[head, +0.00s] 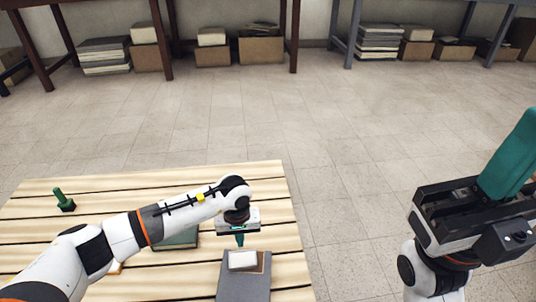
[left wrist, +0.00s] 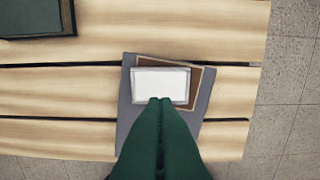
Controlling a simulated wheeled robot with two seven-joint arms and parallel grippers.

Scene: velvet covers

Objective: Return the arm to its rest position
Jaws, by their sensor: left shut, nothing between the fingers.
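My left arm reaches in from the left over the slatted wooden table. Its gripper (head: 240,241) points down, with the green fingers shut and empty. In the left wrist view the fingertips (left wrist: 160,100) overlap the near edge of a white block (left wrist: 161,84). Whether they touch it I cannot tell. The white block (head: 243,260) lies on a brown piece (left wrist: 198,74) on top of a grey board (head: 243,287). My right gripper (head: 512,160) is raised at the right, with its teal fingers pointing up. Its opening cannot be made out.
A dark green box-like item (head: 178,239) lies partly behind my left arm. A green upright piece on a dark base (head: 63,200) stands at the table's left. The table's (head: 275,185) right edge is close to the grey board. Open tiled floor lies beyond, with shelves at the back.

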